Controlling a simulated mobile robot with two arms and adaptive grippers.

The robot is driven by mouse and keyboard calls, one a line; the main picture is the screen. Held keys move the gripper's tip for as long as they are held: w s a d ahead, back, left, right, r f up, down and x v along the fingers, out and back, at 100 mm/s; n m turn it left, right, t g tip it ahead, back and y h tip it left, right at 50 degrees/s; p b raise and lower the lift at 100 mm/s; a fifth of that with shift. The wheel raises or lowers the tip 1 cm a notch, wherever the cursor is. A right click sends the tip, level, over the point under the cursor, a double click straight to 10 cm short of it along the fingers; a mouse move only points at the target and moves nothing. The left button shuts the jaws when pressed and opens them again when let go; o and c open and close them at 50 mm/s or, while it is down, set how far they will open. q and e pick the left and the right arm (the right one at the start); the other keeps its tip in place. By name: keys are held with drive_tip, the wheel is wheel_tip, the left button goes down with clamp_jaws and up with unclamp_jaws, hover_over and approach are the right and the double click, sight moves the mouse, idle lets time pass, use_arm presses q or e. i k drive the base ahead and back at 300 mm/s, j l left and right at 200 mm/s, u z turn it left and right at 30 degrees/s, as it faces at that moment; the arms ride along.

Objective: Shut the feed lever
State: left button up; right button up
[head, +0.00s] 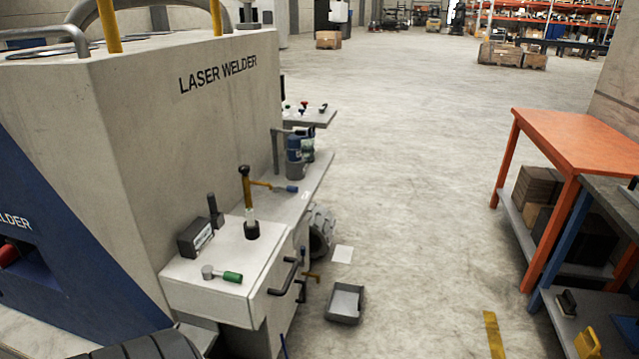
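I cannot tell for certain which part is the feed lever; several levers and handles show on the bench beside the grey laser welder (215,110). A brass lever with a blue grip (285,188) sticks out to the right from an upright post with a dark knob (246,195). A green-handled tool or lever (228,276) lies across the white bench top (240,255). A black bar handle (287,278) is on the bench's right side, with a small brass lever (312,276) beside it. Neither of my grippers is in view.
A small grey tray (345,303) and a white sheet (343,254) lie on the floor right of the bench. An orange table (580,138) and a dark-topped one stand at the right. The concrete floor between is mostly clear.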

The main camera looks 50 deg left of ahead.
sight(277, 188)
drive_tip(key=i+l+u, duration=0.1)
drive_tip(key=i+u, duration=0.3)
drive_tip(key=i+l+u, duration=0.2)
drive_tip(key=i+u, duration=0.2)
drive_tip(key=i, duration=0.1)
